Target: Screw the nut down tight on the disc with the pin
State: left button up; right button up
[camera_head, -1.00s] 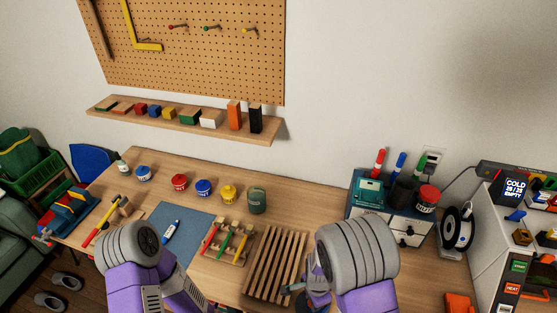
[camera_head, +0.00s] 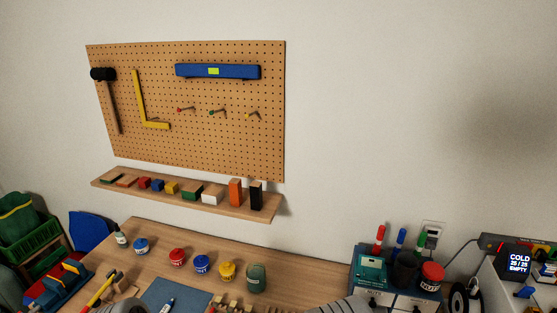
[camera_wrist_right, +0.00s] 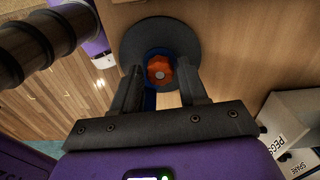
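In the right wrist view, a round dark grey disc (camera_wrist_right: 197,39) lies against a brown wooden surface. An orange nut (camera_wrist_right: 159,66) sits at its middle, with a grey pin end (camera_wrist_right: 159,75) showing in the nut's centre. A blue part shows around and below the nut. My right gripper (camera_wrist_right: 160,80) has its two dark fingers apart, one on each side of the nut, with visible gaps. I cannot tell how tightly the nut sits on the disc. The disc and nut do not show in the head view. My left gripper's fingers are not visible.

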jog(key=n, duration=0.8)
jog(key=shift+n, duration=0.3)
jog(key=n, duration=0.8)
jog(key=shift+n+b, duration=0.3)
jog(key=shift+b, duration=0.05)
jog(key=shift+c, duration=0.2)
